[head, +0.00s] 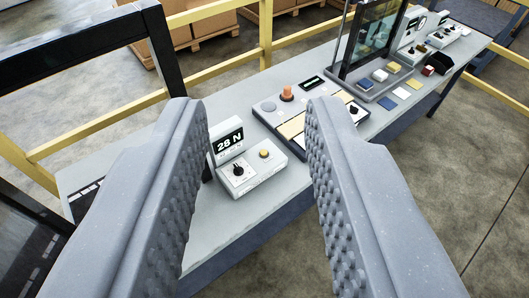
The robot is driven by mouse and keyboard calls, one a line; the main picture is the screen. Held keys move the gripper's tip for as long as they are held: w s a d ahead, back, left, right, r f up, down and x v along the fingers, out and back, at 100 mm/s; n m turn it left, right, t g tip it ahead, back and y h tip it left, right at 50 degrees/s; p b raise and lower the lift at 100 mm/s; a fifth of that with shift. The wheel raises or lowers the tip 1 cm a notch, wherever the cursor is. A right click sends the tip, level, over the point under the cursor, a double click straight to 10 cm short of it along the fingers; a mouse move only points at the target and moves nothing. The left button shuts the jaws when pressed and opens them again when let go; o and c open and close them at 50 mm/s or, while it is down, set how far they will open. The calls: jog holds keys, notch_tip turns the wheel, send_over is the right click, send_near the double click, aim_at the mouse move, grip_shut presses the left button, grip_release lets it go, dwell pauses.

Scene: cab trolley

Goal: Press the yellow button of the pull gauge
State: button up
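The pull gauge (250,178) is a white box near the front edge of the grey table, seen between my two fingers. Its upright display (229,142) reads "28 N". On its sloped top are a black knob (238,170) and a yellow round button (264,154) to the right of it. My gripper (262,112) is open and empty. Its grey studded fingers are wide apart, to the left and right of the gauge. The fingers look nearer to the camera than the gauge and cover part of the table.
Right of the gauge, the grey table (210,252) bears a panel with an orange knob (287,93), a dark-framed screen stand (372,35), coloured blocks and more white devices. Yellow railings (265,35) and cardboard boxes stand behind. A dark frame is at left.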

dwell(0.4)
grip_shut()
